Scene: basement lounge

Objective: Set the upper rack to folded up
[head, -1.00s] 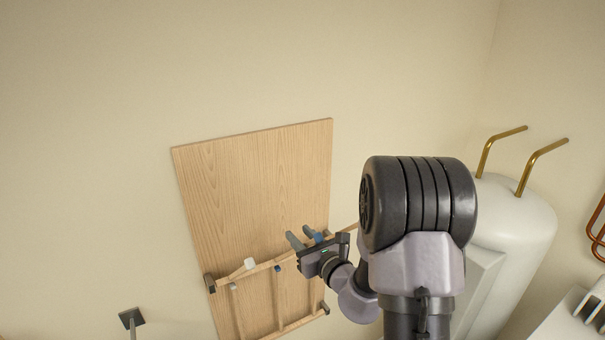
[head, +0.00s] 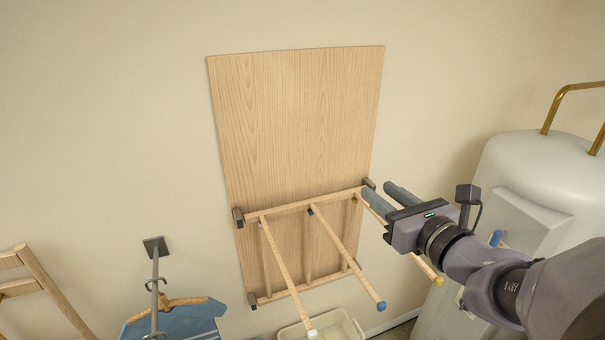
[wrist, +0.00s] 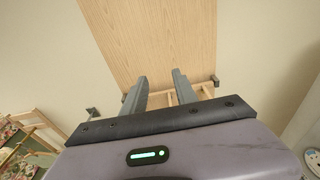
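The wooden rack (head: 292,204) is mounted low on a tall wood panel (head: 295,120) on the wall. Its top rail runs between two dark brackets. Three rods with white, blue and yellow tips (head: 345,255) stick out and down from that rail; shorter bars run to a lower rail on the panel. My gripper (head: 376,192) is at the right end of the top rail, in front of the panel's right edge. Its two grey fingers are apart, with nothing seen between them. In the wrist view, the fingers (wrist: 160,83) point at the panel, with rack bars beyond them, partly hidden.
A wall hook with a hanger and blue cloth (head: 175,318) is at lower left. A wooden frame (head: 40,285) stands further left. A pale bin (head: 345,325) is below the rack. A white tank (head: 545,175) with brass pipes is at right. The wall above is clear.

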